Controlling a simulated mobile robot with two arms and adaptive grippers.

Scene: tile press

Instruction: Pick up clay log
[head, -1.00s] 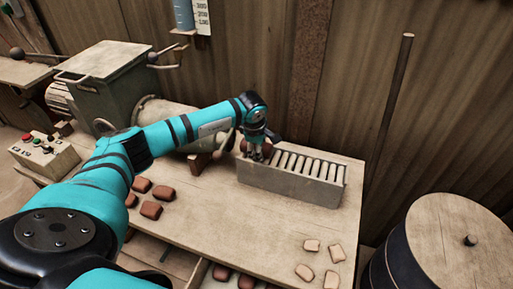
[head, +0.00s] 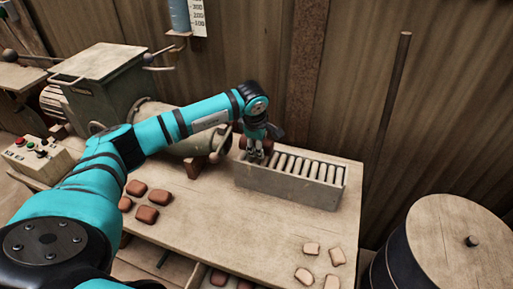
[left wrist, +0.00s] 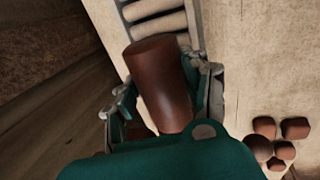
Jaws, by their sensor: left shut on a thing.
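The clay log (left wrist: 160,80) is a reddish-brown cylinder between the fingers of my left gripper (left wrist: 160,97) in the left wrist view. My left gripper is shut on it. In the head view my left gripper (head: 256,157) is at the left end of the roller rack, and it largely hides the log (head: 243,143). I cannot tell whether the log still touches the rollers. My right gripper is not in view.
The grey roller rack (head: 290,188) stands on the wooden table (head: 215,215). Several brown clay pieces (head: 147,214) lie at the left and several pale ones (head: 311,248) at the front right. A machine (head: 105,85) stands behind left, a drum (head: 450,235) at right.

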